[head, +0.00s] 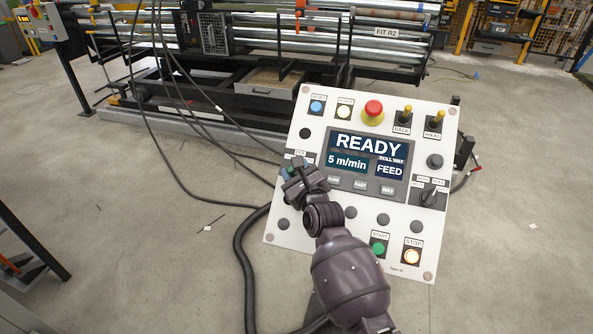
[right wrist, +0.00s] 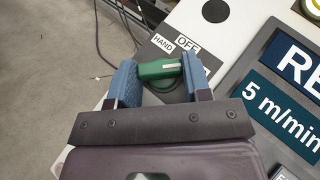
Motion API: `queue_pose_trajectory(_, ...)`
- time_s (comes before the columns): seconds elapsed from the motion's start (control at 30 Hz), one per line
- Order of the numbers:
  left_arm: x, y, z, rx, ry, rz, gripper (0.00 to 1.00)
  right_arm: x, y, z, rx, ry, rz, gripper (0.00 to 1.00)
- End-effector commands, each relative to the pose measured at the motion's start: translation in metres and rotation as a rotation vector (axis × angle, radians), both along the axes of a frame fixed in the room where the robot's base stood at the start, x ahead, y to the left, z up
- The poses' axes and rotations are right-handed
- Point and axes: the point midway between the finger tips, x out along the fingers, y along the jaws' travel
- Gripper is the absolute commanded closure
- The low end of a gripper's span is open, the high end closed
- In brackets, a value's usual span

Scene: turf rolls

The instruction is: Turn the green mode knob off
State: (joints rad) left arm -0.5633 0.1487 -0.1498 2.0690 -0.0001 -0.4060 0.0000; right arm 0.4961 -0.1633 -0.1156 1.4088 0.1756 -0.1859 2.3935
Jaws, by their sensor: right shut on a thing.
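The green mode knob (right wrist: 160,69) is on the white control panel (head: 285,238), at its left side. Its labels HAND and OFF show beside it in the right wrist view. A white line on the knob lies toward the right finger; I cannot tell for sure which label it points to. My right gripper (head: 293,170) is shut on the knob, with a blue finger pad at each end of it in the right wrist view (right wrist: 160,72). In the head view the gripper hides most of the knob and its labels. My left gripper is not in view.
The panel's screen (head: 365,157) reads READY, 5 m/min and FEED. A red mushroom button (head: 373,109), two yellow-tipped toggles, a black rotary switch (head: 431,196), a green START button (head: 378,249) and a lit STOP button (head: 411,256) surround it. Cables and a roller machine stand behind.

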Motion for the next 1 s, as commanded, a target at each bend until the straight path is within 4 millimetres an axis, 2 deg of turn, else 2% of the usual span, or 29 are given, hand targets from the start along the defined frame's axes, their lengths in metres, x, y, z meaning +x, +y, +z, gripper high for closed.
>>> queue_pose_trajectory(0.37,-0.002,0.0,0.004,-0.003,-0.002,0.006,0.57,0.001,-0.003,0.003,-0.059,0.014,0.066,0.79)
queue_pose_trajectory(1.0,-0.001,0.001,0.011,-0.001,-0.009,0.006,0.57,0.004,-0.005,0.005,-0.36,0.115,0.447,0.79)
